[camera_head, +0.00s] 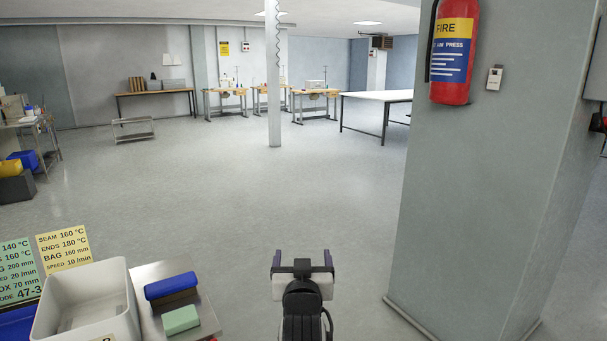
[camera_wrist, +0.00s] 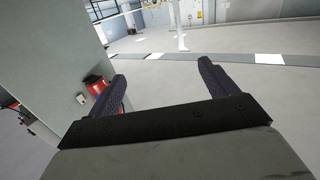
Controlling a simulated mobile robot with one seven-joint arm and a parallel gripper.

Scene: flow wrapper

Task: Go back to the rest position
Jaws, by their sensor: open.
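My gripper (camera_head: 302,260) is at the bottom middle of the head view, over open grey floor. Its two dark fingers are spread apart with nothing between them. In the wrist view my gripper (camera_wrist: 163,85) also shows both fingers apart and empty, with floor beyond them. It touches nothing that I can see.
A grey pillar (camera_head: 470,190) with a fire extinguisher (camera_head: 453,50) stands close on the right. At lower left are a white bin (camera_head: 85,300), a blue block (camera_head: 170,285), a green block (camera_head: 181,319) and setting cards (camera_head: 63,248). The middle floor (camera_head: 240,190) is clear.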

